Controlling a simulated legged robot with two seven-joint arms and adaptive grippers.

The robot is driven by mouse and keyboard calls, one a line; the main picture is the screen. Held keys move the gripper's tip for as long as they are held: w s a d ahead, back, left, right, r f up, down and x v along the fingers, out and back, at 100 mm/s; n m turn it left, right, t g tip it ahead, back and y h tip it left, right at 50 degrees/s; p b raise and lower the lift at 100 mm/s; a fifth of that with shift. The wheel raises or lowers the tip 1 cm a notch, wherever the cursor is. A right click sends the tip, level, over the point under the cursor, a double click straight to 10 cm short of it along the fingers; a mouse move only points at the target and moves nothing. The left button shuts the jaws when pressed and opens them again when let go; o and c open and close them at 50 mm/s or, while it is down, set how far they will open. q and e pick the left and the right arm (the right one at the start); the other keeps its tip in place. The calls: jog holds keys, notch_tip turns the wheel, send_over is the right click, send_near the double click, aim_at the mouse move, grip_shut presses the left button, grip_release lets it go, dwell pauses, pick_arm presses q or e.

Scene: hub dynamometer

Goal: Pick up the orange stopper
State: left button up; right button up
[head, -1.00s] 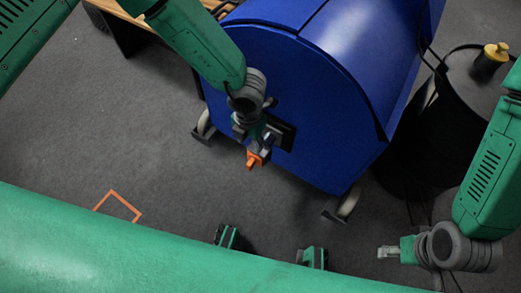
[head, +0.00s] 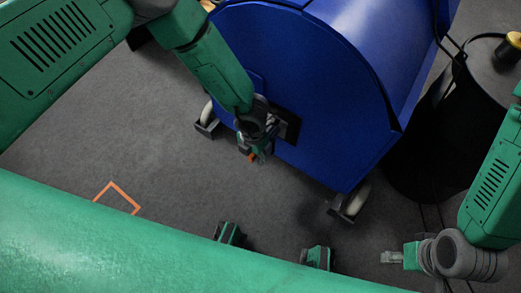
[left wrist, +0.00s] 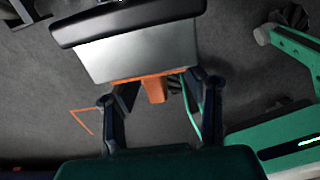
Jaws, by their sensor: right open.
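The orange stopper (head: 251,157) is on the front of the blue drum-shaped housing (head: 310,110), mostly hidden by my left gripper in the head view. In the left wrist view the stopper (left wrist: 154,88) shows a flat plate and a tab beneath a grey block with a dark edge (left wrist: 135,50). My left gripper (head: 258,155) is at the stopper. Its fingers (left wrist: 160,97) are spread on either side of the tab, with gaps visible. My right gripper (head: 388,257) is open and empty at the lower right, well away from the stopper.
The housing stands on wheels (head: 350,203). A black drum (head: 430,145) with a yellow-topped item (head: 513,42) stands at the right, with cables nearby. An orange outline (head: 118,198) marks the grey floor at the left. The floor between is clear.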

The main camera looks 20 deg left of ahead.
pick_arm(q)
jog(key=shift+a+f, duration=0.25)
jog(key=shift+c, duration=0.4)
jog(key=shift+a, duration=0.15)
grip_shut()
jog(key=shift+d+r, duration=0.1)
jog(key=shift+d, duration=0.2)
